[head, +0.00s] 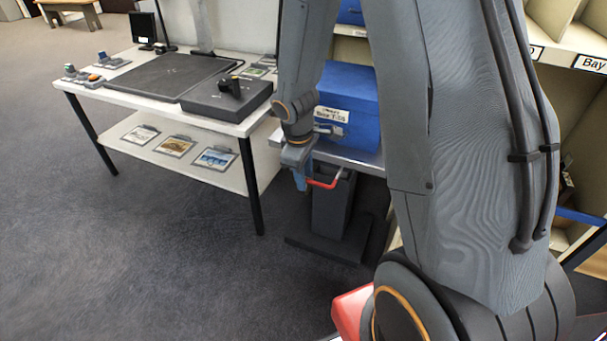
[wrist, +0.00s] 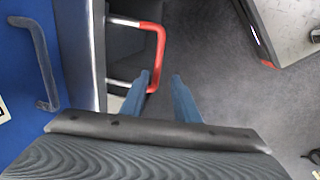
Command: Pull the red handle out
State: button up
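The red handle (head: 325,184) is a U-shaped bar sticking out below the front edge of the grey platform (head: 366,163). In the wrist view the red handle (wrist: 158,52) has two metal rods running back toward the platform edge. My gripper (head: 300,183) hangs beside the handle, fingers pointing down. In the wrist view my gripper (wrist: 161,75) is open, its two blue fingers apart. The near end of the handle shows close to the left finger's tip, and its bar lines up with the gap. I cannot tell whether the fingers touch it.
A blue box (head: 350,97) with a label and a metal pull stands on the platform. A white table (head: 157,103) with equipment and a lower shelf of pictures stands to the left. Shelving with bay labels (head: 591,64) is at the right. The carpet (head: 170,260) in front is clear.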

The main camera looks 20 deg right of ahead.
jog(key=shift+d+r, duration=0.1)
notch_tip(320, 180, up, 8)
jog(key=s+a+p, duration=0.1)
jog(key=p, duration=0.1)
jog(key=shift+f+p, duration=0.25)
jog(key=shift+p, duration=0.05)
dwell(0.4)
jog(key=s+a+r+m+g+y, duration=0.1)
jog(key=s+a+r+m, duration=0.1)
jog(key=s+a+r, duration=0.4)
jog(key=s+a+r+m, duration=0.2)
jog(key=s+r, duration=0.2)
jog(key=s, duration=0.4)
jog(key=s+a+r+m+g+y, duration=0.1)
jog(key=s+a+r+m, duration=0.1)
jog(key=s+a+r, duration=0.4)
jog(key=d+r+m+p, duration=0.1)
jog(key=d+r+p, duration=0.2)
jog(key=d+p, duration=0.2)
jog(key=s+d+r+m+p, duration=0.1)
jog(key=d+r+p, duration=0.3)
jog(key=p, duration=0.8)
jog(key=shift+d+r+m, duration=0.25)
jog(key=shift+d+m, duration=0.35)
jog(key=shift+d, duration=0.2)
